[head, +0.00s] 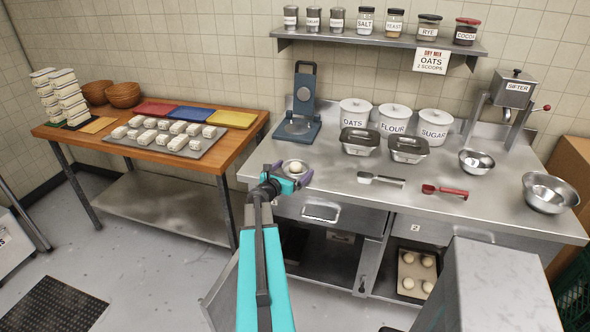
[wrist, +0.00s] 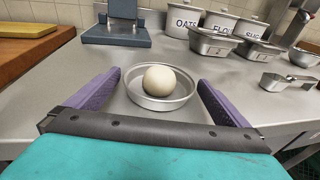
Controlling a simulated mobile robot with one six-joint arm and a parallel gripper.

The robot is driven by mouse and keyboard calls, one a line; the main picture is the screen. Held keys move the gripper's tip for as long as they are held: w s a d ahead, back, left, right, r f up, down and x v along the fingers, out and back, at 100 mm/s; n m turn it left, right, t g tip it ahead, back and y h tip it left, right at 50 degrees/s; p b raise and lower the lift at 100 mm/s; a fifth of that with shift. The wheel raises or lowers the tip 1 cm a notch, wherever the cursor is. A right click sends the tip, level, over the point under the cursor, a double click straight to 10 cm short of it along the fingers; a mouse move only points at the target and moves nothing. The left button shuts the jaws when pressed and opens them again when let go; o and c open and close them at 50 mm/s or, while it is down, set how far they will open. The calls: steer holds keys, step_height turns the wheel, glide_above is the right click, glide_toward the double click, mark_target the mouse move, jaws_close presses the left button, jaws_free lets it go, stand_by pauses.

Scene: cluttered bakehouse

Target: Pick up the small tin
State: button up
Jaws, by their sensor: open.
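The small tin (wrist: 182,99) is a shallow round metal dish on the steel counter, with a pale dough ball (wrist: 163,80) in it. In the head view the tin (head: 286,168) is near the counter's left front, partly hidden by my gripper. My gripper (head: 289,175) is open, its two purple fingers on either side of the tin's near part. In the wrist view, my gripper (wrist: 152,92) has the tin ahead between its fingertips, with gaps showing on both sides. I cannot tell whether a finger touches the tin.
Behind the tin stands a blue press (head: 300,110). Two metal loaf tins (head: 360,142) (head: 408,150) and a metal scoop (head: 381,180) lie to the right. The wooden table (head: 190,158) is left. Bare counter surrounds the tin.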

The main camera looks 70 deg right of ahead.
steer(key=shift+x, duration=1.1)
steer(key=c, duration=1)
steer(key=shift+r, duration=0.15)
steer(key=shift+r+b, duration=0.55)
steer(key=shift+r, duration=4.35)
